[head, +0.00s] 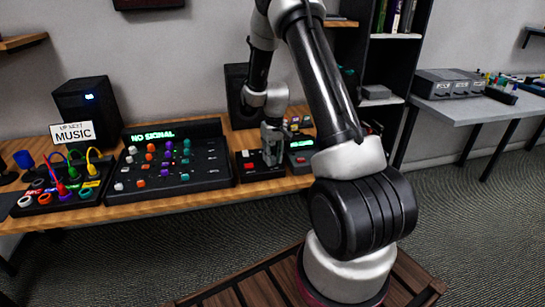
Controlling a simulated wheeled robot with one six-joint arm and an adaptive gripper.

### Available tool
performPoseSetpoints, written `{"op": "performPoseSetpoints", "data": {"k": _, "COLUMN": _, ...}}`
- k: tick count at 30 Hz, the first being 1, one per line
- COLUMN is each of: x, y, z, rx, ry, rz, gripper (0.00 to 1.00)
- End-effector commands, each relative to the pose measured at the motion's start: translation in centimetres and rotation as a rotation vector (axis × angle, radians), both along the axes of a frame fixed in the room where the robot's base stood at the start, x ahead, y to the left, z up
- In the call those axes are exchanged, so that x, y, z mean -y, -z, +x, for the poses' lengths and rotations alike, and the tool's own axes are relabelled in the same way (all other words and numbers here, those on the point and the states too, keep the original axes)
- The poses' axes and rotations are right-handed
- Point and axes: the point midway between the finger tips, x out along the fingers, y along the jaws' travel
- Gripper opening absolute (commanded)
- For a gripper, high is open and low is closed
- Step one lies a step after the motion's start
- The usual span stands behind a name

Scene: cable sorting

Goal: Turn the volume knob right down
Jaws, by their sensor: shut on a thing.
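My gripper (270,154) points down over a small black box (246,176) on the wooden desk, just right of the big mixing console. Its fingers are shut on a control on top of this box, apparently the volume knob. The fingers hide the knob, so its shape and the way it is turned cannot be seen. Red and pale buttons show on the box to the left of the fingers.
A small box with a green display (300,144) stands close right of my gripper. A cable panel (58,198), a "MUSIC" sign (73,133) and a black speaker (88,108) are at left. A grey table (480,105) with equipment stands at far right.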

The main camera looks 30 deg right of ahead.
Motion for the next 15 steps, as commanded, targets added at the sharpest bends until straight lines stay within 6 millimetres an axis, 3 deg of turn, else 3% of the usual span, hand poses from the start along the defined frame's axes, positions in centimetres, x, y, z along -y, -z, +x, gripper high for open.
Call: {"op": "performPoseSetpoints", "data": {"k": 15, "x": 0.03, "y": -0.09, "z": 0.22, "rx": 0.006, "ry": -0.226, "rz": -0.002, "gripper": 0.04}}
